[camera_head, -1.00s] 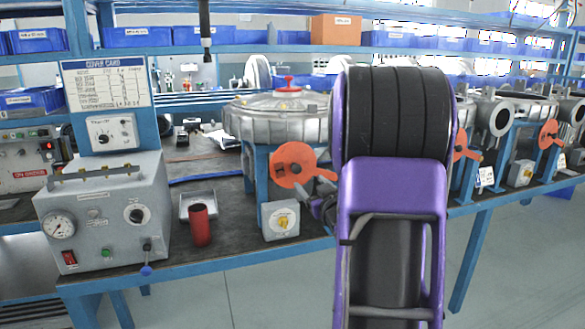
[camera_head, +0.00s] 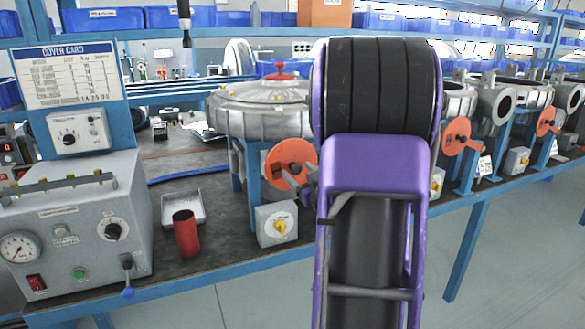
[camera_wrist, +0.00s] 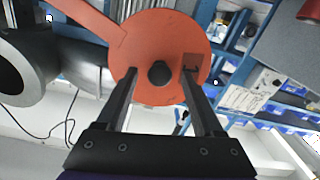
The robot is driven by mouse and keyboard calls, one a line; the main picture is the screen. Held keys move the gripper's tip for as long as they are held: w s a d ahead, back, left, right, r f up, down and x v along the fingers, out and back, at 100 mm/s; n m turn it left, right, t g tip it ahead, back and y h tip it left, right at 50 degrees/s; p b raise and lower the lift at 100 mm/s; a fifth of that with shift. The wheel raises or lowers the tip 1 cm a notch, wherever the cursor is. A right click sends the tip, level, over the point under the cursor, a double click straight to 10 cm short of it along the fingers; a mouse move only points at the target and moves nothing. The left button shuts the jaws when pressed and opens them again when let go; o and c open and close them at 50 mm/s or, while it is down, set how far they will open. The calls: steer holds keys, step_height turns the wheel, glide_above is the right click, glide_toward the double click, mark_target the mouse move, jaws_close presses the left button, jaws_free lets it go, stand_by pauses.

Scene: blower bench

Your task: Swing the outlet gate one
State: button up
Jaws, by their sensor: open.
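The outlet gate, an orange disc (camera_head: 291,160) with a dark centre, stands at the front of the nearest round metal blower housing (camera_head: 262,108) in the head view. In the wrist view the orange disc (camera_wrist: 170,35) fills the top middle, with a flat orange arm reaching to the upper left. A black round knob (camera_wrist: 160,73) sits at its middle. My gripper (camera_wrist: 159,78) is open, its two fingers spread either side of the knob. I cannot tell whether they touch the disc. In the head view my arm hides part of the gate and most of my gripper.
A grey box with a yellow switch (camera_head: 277,224) is just below the gate. A red cylinder (camera_head: 187,234), a small tray (camera_head: 181,208) and a grey control panel (camera_head: 75,225) stand left on the bench. More blowers with orange gates (camera_head: 461,135) stand to the right.

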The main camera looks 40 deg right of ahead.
steer(key=shift+w, duration=0.2)
jaws_close()
stand_by(0.4)
stand_by(1.1)
